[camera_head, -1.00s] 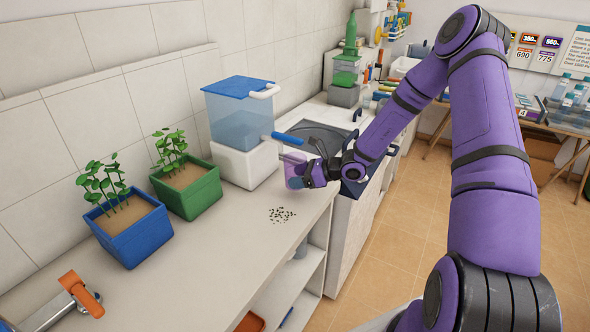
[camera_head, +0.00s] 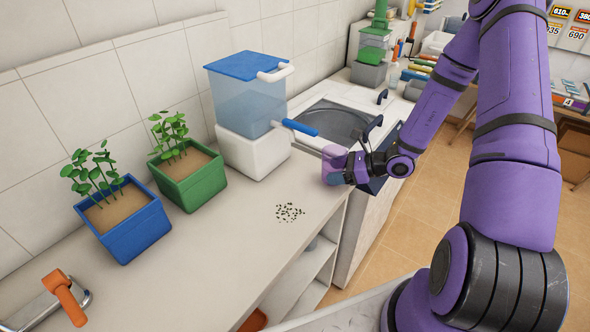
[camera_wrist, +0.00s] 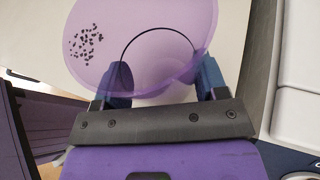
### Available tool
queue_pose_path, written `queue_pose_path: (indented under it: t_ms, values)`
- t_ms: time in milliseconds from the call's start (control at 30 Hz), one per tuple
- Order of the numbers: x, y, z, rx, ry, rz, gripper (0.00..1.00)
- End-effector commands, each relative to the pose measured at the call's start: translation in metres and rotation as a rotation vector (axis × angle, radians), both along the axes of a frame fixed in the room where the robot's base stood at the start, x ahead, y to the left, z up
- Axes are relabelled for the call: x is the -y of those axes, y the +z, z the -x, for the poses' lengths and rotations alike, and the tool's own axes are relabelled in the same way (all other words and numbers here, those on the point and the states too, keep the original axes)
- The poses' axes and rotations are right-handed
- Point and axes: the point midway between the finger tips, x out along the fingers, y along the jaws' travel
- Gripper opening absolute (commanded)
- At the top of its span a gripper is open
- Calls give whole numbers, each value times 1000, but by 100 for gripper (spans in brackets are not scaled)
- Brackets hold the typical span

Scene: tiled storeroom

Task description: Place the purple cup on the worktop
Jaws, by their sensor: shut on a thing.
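The purple cup (camera_wrist: 150,30) is translucent and sits between the two fingers of my gripper (camera_wrist: 162,82) in the wrist view. My gripper is shut on it. In the head view the cup (camera_head: 333,166) shows at the end of my gripper (camera_head: 345,168), near the front right edge of the worktop (camera_head: 220,245), beside the sink unit. I cannot tell whether the cup touches the worktop. My gripper hides part of the cup.
Dark specks (camera_head: 290,212) lie on the worktop left of the cup. A clear container with a blue lid (camera_head: 245,95) stands on a white block (camera_head: 255,152) behind. A blue-handled lever (camera_head: 300,127) juts out nearby. Two planters (camera_head: 125,228) stand left.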

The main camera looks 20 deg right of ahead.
Motion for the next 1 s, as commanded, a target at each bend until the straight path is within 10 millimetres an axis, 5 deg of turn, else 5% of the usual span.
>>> queue_pose_path:
  t_ms: [300,633,867,1000]
  values:
    - [-55,0,-36,0,1,0,42]
    - [-74,0,-49,1,1,-1,42]
    - [-106,-1,-69,0,1,-1,42]
    - [-102,-15,-68,-1,-3,-1,42]
